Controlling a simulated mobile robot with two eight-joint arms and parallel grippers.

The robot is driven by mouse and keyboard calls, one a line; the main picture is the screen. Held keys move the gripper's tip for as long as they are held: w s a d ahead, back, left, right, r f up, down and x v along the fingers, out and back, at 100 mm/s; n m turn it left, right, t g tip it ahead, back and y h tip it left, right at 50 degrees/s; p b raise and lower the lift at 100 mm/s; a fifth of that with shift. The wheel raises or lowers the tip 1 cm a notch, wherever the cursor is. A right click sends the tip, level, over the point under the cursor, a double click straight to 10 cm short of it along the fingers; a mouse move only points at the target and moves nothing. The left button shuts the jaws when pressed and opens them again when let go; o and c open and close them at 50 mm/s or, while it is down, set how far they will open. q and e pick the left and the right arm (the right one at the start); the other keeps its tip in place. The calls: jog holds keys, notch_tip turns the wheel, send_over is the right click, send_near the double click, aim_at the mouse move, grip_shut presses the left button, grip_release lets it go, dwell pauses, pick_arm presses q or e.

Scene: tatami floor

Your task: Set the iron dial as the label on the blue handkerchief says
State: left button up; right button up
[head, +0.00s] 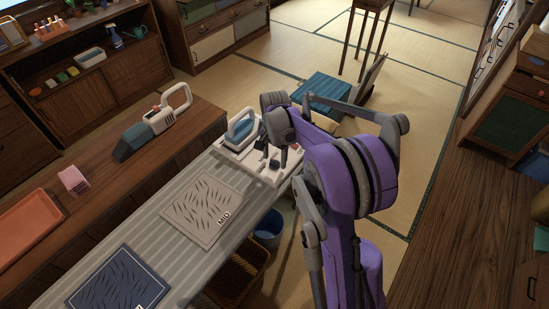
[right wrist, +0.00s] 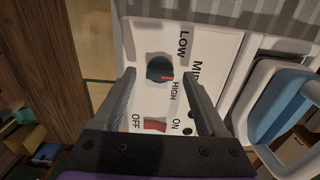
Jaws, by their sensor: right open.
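The blue handkerchief (head: 117,280) lies at the near end of the striped ironing board; its white label is cut off by the frame's lower edge, and I cannot read it. The iron (head: 242,129) rests on a white station (head: 232,152) at the board's far end. In the right wrist view, the station panel shows a dark round dial (right wrist: 158,66) with a red mark at its lower right, and LOW, MID and HIGH printed around it. My right gripper (right wrist: 158,74) is open, its fingers on either side of the dial; I cannot tell if they touch it.
A beige handkerchief (head: 204,211) marked MID lies mid-board. A red switch (right wrist: 154,126) sits between OFF and ON, close to my fingers. The iron (right wrist: 277,100) stands just right of them. A blue bucket (head: 269,229) and a basket (head: 237,278) are below the board.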

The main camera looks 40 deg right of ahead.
jog(key=shift+f, duration=0.25)
grip_shut()
